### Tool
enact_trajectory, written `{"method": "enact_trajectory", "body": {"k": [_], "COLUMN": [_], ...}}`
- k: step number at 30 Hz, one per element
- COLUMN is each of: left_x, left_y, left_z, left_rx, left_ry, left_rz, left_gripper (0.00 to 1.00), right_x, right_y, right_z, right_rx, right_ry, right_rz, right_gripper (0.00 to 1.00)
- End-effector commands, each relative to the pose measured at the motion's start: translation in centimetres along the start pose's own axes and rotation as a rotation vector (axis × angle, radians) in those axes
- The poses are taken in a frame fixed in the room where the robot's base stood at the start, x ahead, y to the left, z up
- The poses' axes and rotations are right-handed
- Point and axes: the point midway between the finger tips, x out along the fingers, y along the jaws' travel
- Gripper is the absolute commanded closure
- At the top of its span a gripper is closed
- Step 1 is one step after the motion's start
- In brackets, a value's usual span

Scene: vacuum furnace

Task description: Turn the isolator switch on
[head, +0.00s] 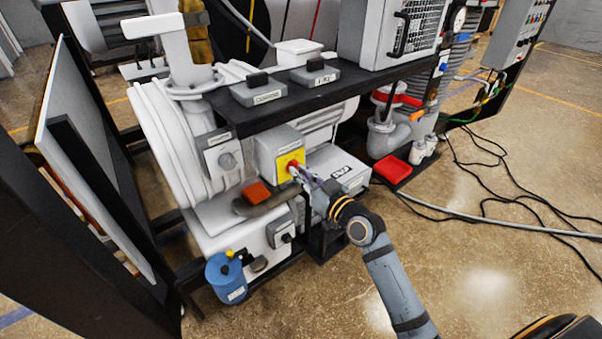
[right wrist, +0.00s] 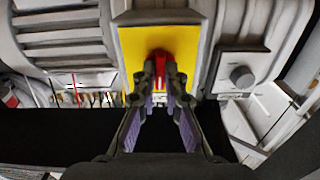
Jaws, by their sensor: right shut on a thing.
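The isolator switch is a grey box (head: 275,143) with a yellow plate (head: 289,160) and a red handle (head: 294,168). It is mounted on the machine below the black shelf. In the right wrist view the yellow plate (right wrist: 191,48) fills the upper middle, and the red handle (right wrist: 160,55) stands upright on it. My right gripper (head: 299,173) reaches the switch from the lower right. It is shut on the red handle, with its fingertips (right wrist: 160,77) on either side. The fingers hide the lower part of the handle. My left gripper is not in view.
A black shelf (head: 335,87) with small grey boxes runs just above the switch. A red block (head: 391,169) is to the right. Cables (head: 485,185) lie on the floor.

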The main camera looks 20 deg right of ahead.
Motion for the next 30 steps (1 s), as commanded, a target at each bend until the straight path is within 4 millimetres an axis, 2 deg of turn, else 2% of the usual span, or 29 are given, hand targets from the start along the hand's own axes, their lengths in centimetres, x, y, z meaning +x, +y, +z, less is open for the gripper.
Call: {"method": "enact_trajectory", "body": {"k": [18,30], "left_x": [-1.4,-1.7], "left_y": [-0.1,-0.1], "left_z": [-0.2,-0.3], "left_rx": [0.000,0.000], "left_ry": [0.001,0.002], "left_rz": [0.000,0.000], "left_gripper": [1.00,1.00], "right_x": [0.0,0.0], "right_y": [0.0,0.0], "right_z": [-0.1,0.0], "right_rx": [0.399,0.491], "right_ry": [-0.001,0.000], "right_rz": [0.000,0.000], "right_gripper": [1.00,1.00]}}
